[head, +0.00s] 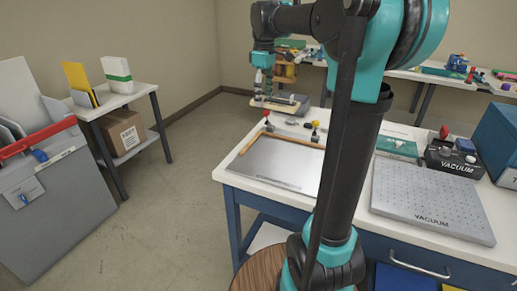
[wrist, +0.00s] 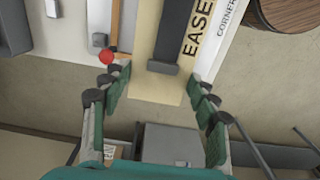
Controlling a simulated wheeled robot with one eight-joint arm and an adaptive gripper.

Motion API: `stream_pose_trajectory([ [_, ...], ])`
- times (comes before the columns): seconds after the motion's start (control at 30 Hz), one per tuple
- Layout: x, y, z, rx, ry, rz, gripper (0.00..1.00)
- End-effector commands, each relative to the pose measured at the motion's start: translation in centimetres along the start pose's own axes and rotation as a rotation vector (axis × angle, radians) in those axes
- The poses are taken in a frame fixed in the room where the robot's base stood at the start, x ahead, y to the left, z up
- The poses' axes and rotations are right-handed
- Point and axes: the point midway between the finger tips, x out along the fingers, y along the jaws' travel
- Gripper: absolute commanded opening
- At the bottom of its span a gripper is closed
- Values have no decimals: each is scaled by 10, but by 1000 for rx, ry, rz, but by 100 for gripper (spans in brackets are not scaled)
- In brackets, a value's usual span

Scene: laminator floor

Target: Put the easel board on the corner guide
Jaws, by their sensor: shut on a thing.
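The easel board is a tan board in the wrist view (wrist: 155,88), with a dark block on it and a label reading "EASE". It sits between the fingers of my gripper (wrist: 160,100). In the head view my gripper (head: 266,88) is shut on the easel board (head: 272,105), held above the far left end of the white table. What appears to be the corner guide is an orange L-shaped strip (head: 300,139) along the far edges of a grey metal plate (head: 285,162). A white strip (wrist: 223,35) in the wrist view reads "CORNER"; most of it is hidden.
Red (head: 265,113) and yellow knobs stand behind the plate. A perforated vacuum plate (head: 425,200) and a vacuum box (head: 452,160) are on the right. A grey bin (head: 60,215) and a small side table (head: 115,98) stand left. Open floor lies between. My arm hides part of the table.

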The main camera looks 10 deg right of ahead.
Motion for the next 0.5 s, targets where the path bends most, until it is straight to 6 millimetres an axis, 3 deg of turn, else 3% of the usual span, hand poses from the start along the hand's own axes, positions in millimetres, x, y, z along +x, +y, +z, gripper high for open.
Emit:
stream_pose_trajectory([
  [0.17,31,0,0,-1,0,0,29],
  [0.5,114,0,0,-1,0,0,29],
])
